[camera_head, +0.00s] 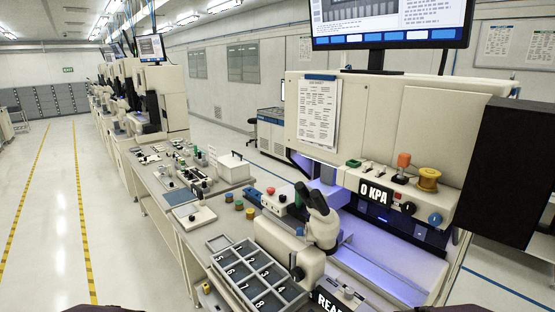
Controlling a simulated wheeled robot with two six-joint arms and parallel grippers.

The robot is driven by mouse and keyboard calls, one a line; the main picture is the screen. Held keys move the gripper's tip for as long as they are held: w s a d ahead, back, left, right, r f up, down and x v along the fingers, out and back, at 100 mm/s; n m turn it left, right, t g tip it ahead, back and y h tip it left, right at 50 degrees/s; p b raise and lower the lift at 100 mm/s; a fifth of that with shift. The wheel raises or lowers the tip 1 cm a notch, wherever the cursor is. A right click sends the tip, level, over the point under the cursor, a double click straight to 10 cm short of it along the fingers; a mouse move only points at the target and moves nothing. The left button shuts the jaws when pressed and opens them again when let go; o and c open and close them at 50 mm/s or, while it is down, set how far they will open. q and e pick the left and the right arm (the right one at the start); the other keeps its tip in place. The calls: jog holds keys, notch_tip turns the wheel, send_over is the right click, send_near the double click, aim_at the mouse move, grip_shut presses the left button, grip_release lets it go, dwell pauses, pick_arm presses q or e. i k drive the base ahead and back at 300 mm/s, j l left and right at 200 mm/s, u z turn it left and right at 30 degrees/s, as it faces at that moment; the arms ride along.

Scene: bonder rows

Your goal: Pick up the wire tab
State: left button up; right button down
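I cannot make out a wire tab for certain in the head view; if it is here, it is too small or hidden. A gold spool (428,180) sits on top of the bonder's front housing (385,198), beside an orange-topped knob (403,161). A grey tray (262,296) with several numbered compartments lies at the front of the bench, and I cannot tell whether small parts lie in it. Neither of my grippers is in view.
The bonder (415,120) carries a monitor (390,22) above and a black panel (507,150) at right. A microscope-like unit (322,222) stands beside the tray. A white box (234,167) and small tools crowd the bench behind. The floor aisle (60,210) at left is clear.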

aim_at(404, 161)
jog(key=k+l+z, duration=0.1)
jog(key=l+z, duration=0.3)
jog(key=k+l+z, duration=0.1)
jog(key=z, duration=0.25)
jog(key=l+z, duration=0.4)
